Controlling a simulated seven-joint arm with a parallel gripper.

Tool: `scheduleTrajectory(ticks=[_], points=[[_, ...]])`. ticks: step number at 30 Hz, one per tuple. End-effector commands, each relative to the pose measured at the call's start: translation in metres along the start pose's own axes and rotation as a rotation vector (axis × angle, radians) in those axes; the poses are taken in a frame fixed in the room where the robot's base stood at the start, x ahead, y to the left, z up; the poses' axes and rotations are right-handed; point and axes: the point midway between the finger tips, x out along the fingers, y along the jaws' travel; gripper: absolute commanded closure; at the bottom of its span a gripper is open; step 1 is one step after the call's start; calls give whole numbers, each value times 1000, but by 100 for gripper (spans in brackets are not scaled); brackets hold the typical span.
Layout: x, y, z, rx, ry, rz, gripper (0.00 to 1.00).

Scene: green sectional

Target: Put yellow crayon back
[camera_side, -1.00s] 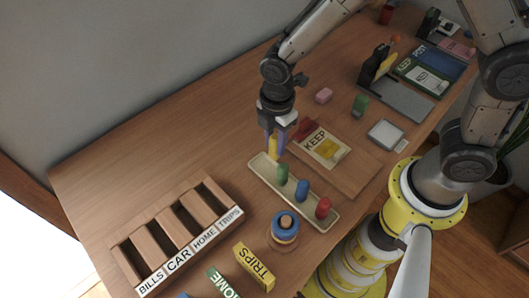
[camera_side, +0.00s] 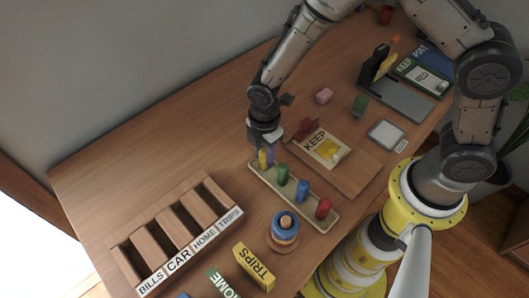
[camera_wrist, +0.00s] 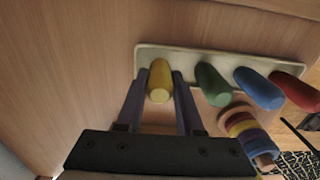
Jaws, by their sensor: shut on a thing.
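The yellow crayon (camera_side: 263,159) is upright between the fingers of my gripper (camera_side: 265,157), at the far left end of the cream tray (camera_side: 324,223). In the wrist view, the yellow crayon (camera_wrist: 160,82) stands between my two gripper fingers (camera_wrist: 160,88), over the left end of the tray (camera_wrist: 215,58). Whether its base is seated in the tray is hidden. Green (camera_side: 282,174), blue (camera_side: 302,190) and red (camera_side: 323,208) crayons stand in a row along the same tray.
A ring stack (camera_side: 285,230) stands just in front of the tray. A labelled sorter (camera_side: 180,236) is at the left, with a yellow TRIPS block (camera_side: 254,267) in front. A board with a KEEP card (camera_side: 326,147) lies right of the tray. The table's back left is clear.

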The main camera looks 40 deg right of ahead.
Motion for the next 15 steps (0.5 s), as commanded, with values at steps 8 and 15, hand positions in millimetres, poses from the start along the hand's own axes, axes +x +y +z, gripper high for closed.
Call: scheduleTrajectory(ticks=[8,15], points=[[1,0,0,0,0,0,34],[-1,0,0,0,0,0,34]])
